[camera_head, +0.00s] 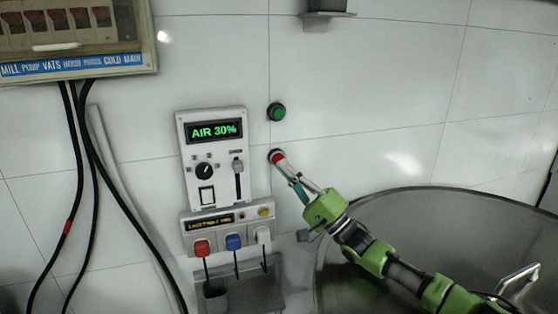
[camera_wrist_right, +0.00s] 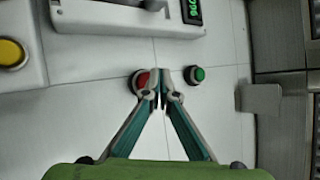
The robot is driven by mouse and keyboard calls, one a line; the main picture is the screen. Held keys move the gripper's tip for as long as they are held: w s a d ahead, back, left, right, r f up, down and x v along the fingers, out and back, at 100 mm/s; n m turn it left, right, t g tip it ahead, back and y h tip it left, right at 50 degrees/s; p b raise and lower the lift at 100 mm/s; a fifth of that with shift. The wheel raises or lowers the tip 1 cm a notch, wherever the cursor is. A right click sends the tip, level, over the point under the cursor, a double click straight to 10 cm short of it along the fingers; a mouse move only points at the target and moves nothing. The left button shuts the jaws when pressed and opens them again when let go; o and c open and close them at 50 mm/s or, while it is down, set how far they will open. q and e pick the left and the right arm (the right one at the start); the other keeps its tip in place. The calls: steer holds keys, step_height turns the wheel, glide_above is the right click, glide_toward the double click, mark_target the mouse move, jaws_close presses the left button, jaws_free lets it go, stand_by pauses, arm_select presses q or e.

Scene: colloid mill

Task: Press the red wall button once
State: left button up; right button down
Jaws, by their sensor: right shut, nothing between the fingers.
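The red wall button (camera_head: 277,157) sits on the white tiled wall, below a green button (camera_head: 276,112). In the right wrist view the red button (camera_wrist_right: 141,82) shows just left of my fingertips, partly hidden by one finger. My right gripper (camera_head: 284,166) is shut and empty, and its tips (camera_wrist_right: 160,92) are at or very close to the red button. I cannot tell whether they touch it. The green button (camera_wrist_right: 197,74) is right of the fingertips in the wrist view. My left gripper is not in view.
Left of the buttons is a control panel (camera_head: 186,150) reading "AIR 30%", with a connector box (camera_head: 224,213) below it. A large metal vat (camera_head: 450,205) stands under my right arm. A breaker box (camera_head: 140,62) with hanging black cables is at upper left.

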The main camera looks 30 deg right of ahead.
steer(key=shift+s+a+p, duration=0.2)
steer(key=shift+s+p, duration=0.45)
steer(key=shift+s, duration=0.15)
steer(key=shift+s+a+p, duration=0.2)
steer(key=shift+s+p, duration=0.4)
steer(key=shift+s, duration=0.2)
steer(key=shift+s+a+p, duration=0.2)
steer(key=shift+s+p, duration=0.45)
steer(key=shift+s, duration=0.15)
